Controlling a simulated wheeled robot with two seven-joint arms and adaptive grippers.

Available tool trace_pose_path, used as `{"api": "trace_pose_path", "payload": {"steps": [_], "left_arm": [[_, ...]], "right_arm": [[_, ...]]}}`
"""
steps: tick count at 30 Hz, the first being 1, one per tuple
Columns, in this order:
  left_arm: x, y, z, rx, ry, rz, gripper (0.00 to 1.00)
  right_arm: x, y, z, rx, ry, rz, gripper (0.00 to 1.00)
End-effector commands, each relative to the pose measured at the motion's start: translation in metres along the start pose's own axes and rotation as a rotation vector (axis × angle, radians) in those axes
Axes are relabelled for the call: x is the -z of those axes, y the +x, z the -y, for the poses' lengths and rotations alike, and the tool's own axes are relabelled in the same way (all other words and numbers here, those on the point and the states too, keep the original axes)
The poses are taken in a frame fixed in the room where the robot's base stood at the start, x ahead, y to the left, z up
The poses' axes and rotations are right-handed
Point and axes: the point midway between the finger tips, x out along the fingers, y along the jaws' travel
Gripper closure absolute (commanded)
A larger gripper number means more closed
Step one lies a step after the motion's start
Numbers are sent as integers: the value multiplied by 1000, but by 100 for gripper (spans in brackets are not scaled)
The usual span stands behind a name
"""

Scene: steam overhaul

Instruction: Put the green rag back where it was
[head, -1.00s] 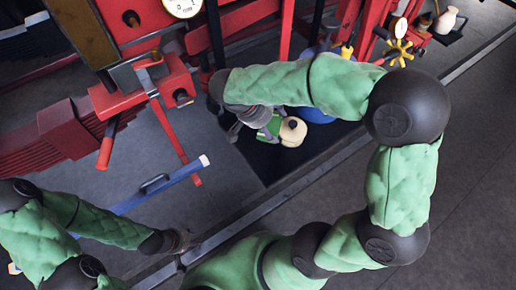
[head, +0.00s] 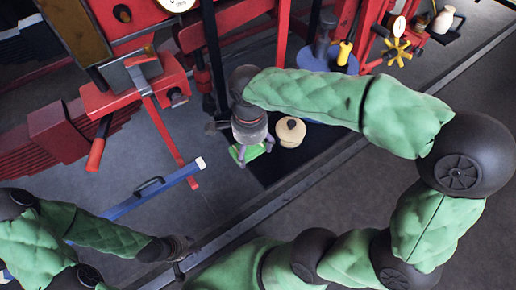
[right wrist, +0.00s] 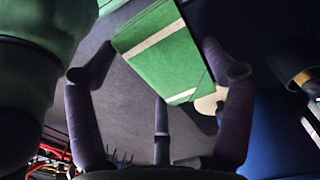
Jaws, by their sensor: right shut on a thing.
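The green rag (head: 250,153), folded with a pale stripe, hangs at my right gripper (head: 246,150), above the dark mat (head: 272,172). In the right wrist view the rag (right wrist: 165,58) lies between the spread purple-grey fingers of my right gripper (right wrist: 162,72); the exact contact is hard to see. A round beige lidded pot (head: 291,129) stands just right of the rag. My left gripper (head: 182,248) is low at the left, away from the rag; its fingers are too small and dark to read.
A red vise (head: 130,90) and a blue bar (head: 140,198) are at left. A blue round-based thing (head: 318,55), a yellow-topped item (head: 344,52) and a yellow handwheel (head: 398,48) stand behind. The grey floor at lower right is clear apart from my arm.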

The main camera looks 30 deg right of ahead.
Motion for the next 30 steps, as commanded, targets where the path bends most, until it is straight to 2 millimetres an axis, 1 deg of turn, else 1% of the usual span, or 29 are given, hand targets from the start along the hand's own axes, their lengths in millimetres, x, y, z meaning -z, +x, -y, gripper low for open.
{"api": "trace_pose_path", "payload": {"steps": [1, 3, 6, 10, 12, 19, 21, 26, 28, 30], "left_arm": [[0, 6, 2, 0, 0, 0, 60], [0, 10, 4, 0, 0, 0, 60], [0, 18, 6, 0, 0, 0, 60], [1, 24, 8, 0, 0, 0, 60], [1, 26, 9, 0, 0, 0, 60], [1, 29, 10, 0, 0, 0, 60], [1, 32, 11, 0, 0, 0, 60], [1, 40, 14, 0, 0, 0, 60], [1, 41, 15, 0, 0, 0, 60], [1, 40, 14, 0, 0, 0, 60]], "right_arm": [[9, 8, 7, -3, 7, 0, 45], [21, 16, 16, -4, 6, 0, 45], [30, 34, 24, -4, 3, 0, 45], [42, 51, 33, -3, 1, 0, 45], [46, 56, 36, -2, 1, -1, 45], [52, 65, 41, -1, -1, -1, 45], [56, 72, 44, -2, 0, -1, 45], [55, 96, 43, -3, -1, 0, 45], [55, 100, 43, -1, -1, 0, 45], [55, 100, 44, 0, -1, 0, 45]]}}
